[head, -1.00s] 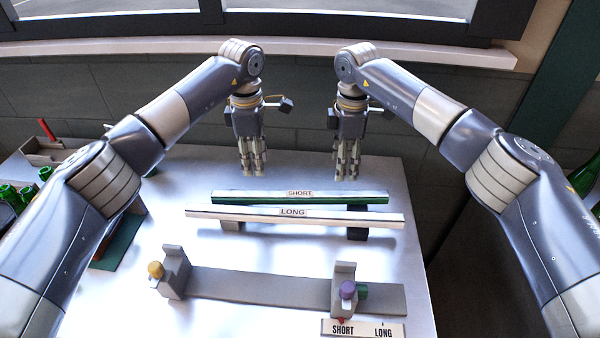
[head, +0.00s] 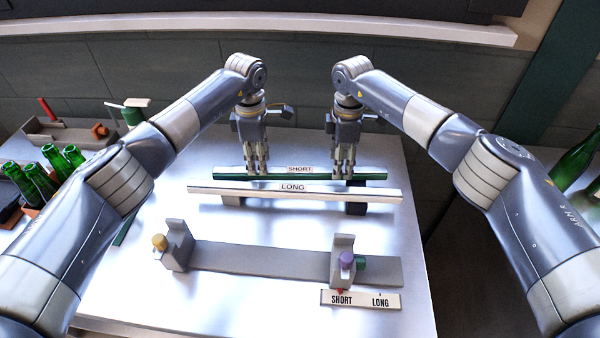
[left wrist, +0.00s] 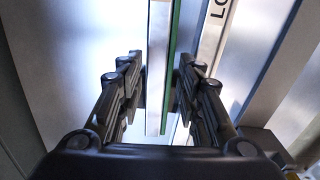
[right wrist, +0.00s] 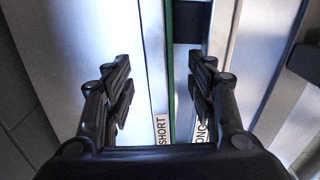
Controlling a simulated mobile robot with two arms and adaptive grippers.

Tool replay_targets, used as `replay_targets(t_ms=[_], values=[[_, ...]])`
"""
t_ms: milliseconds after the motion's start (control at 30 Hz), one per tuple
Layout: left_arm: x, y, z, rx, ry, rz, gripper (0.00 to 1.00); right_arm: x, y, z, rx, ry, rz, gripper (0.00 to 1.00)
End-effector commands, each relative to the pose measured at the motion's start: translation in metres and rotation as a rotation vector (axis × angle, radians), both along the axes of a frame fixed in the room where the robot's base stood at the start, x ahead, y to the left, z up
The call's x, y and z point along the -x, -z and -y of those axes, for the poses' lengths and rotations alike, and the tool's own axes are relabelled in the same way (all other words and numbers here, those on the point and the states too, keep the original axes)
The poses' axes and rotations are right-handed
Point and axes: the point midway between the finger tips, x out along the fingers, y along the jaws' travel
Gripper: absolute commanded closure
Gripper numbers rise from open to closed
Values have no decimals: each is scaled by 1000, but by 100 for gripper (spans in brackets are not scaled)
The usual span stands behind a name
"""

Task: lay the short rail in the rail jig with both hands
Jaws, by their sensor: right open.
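The short rail (head: 225,173), green and silver with a SHORT label, lies on supports behind the white long rail (head: 240,190). My left gripper (head: 257,172) is over the short rail's left part, and my right gripper (head: 343,174) is over its right part. In the left wrist view the short rail (left wrist: 158,70) runs between the open fingers. In the right wrist view the short rail (right wrist: 171,80) also runs between the open fingers.
A SHORT/LONG sign (head: 360,300) lies at the jig's front right, with a red marker by SHORT. Green bottles (head: 50,170) and a tray (head: 80,135) stand at the left. Another bottle (head: 575,160) is at the far right. The table between long rail and jig is clear.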

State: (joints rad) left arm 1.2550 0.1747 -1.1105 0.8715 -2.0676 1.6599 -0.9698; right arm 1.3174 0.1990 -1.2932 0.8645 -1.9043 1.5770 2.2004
Motion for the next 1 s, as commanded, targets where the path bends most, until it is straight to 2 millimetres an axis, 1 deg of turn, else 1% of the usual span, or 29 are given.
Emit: replay_targets(t_ms=[33,200,333,567,600,667,700,733,767,800,833,1000], values=[[1,8,0,0,0,-3,67,0,8,0,0,1,-2,48],[0,24,0,0,-1,-1,67,0,24,0,1,0,0,48],[0,28,0,0,-1,-1,67,0,29,0,1,0,0,48],[0,29,0,0,-1,0,67,0,29,0,1,0,1,48],[0,29,0,0,0,0,69,0,29,0,1,0,0,51],[0,29,0,0,0,0,83,0,29,0,1,0,1,64],[0,29,0,0,0,0,92,0,29,0,1,0,1,73],[0,29,0,0,0,0,99,0,29,0,1,0,1,80],[0,29,0,0,0,0,100,0,29,0,1,0,1,87],[0,29,0,0,0,0,100,0,29,0,1,0,1,96],[0,29,0,0,0,0,100,0,29,0,1,0,1,100],[0,28,0,0,-1,0,100,0,29,0,1,0,1,100]])
